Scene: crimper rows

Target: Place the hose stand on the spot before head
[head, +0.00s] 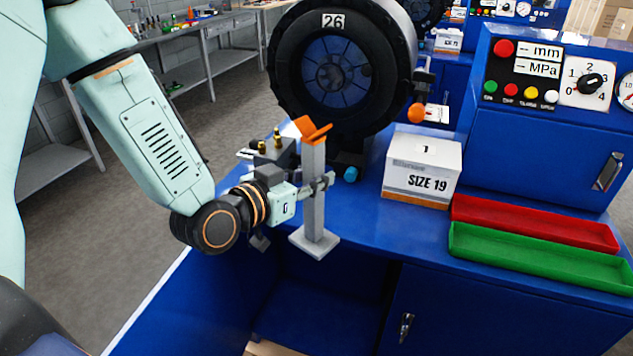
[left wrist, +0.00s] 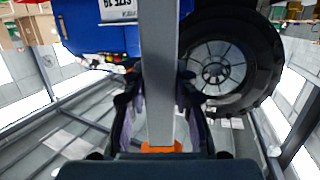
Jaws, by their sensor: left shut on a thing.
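The hose stand (head: 313,205) is a grey post with a square base plate and an orange cradle on top. My left gripper (head: 317,187) is shut around the middle of its post and holds it roughly upright. The base plate is in front of the head, near the bench's front edge; whether it touches the bench is unclear. The head (head: 285,75) is the large black round crimper marked 26, behind the stand. In the left wrist view the grey post (left wrist: 160,60) runs between the fingers, its orange cradle at the bottom. My right gripper is not in view.
On the blue bench (head: 390,235), a white SIZE 19 box (head: 422,170) stands right of the head. Red (head: 530,222) and green (head: 540,258) trays lie further right, below a control panel (head: 540,75). Grey worktables (head: 205,40) stand at the back left.

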